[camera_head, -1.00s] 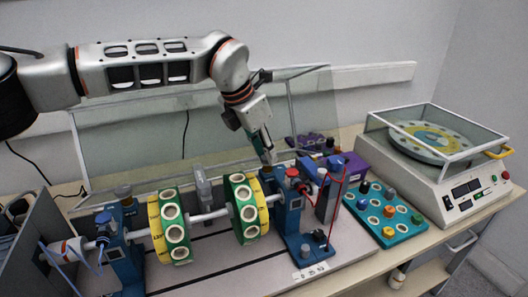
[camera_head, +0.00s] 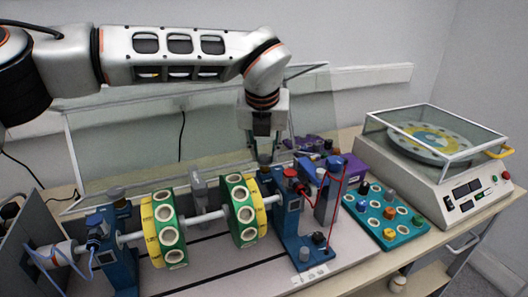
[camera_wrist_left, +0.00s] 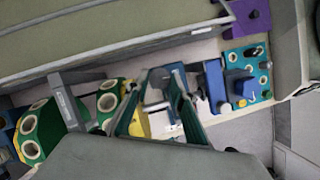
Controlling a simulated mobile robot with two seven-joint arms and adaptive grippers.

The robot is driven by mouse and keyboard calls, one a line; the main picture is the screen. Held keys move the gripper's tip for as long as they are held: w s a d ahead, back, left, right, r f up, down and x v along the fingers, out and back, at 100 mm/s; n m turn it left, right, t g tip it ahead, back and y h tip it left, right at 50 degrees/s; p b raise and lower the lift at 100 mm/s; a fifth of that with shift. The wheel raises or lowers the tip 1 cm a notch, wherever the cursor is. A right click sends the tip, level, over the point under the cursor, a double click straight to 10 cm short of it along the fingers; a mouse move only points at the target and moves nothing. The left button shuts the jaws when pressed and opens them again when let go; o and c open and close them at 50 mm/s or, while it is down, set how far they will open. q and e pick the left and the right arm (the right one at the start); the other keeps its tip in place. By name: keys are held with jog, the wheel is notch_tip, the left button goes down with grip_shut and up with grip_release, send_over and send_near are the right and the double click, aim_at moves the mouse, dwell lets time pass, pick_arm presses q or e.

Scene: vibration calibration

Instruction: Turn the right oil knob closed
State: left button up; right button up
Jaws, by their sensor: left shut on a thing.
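My left gripper (camera_head: 264,150) points straight down over the right blue bearing stand (camera_head: 288,215). It is shut on the right oil knob, a small grey-brown knob on top of that stand, mostly hidden by the fingers. In the left wrist view the gripper's two green-grey fingers (camera_wrist_left: 160,88) come together over the stand. The left oil knob (camera_head: 118,193), dark and round, sits on top of the left blue stand (camera_head: 122,250). My right gripper is not in view.
A shaft (camera_head: 205,217) with green-and-yellow discs (camera_head: 163,230) runs between the stands. A raised clear guard (camera_head: 110,150) stands behind. Right of the stand are red cables (camera_head: 338,200), a teal tray of knobs (camera_head: 400,236) and a covered balance machine (camera_head: 440,175).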

pick_arm(q)
jog(key=shift+f+n, duration=0.1)
jog(key=shift+n, duration=0.4)
jog(key=o, duration=1.1)
jog(key=v, duration=1.2)
jog(key=shift+d, duration=0.25)
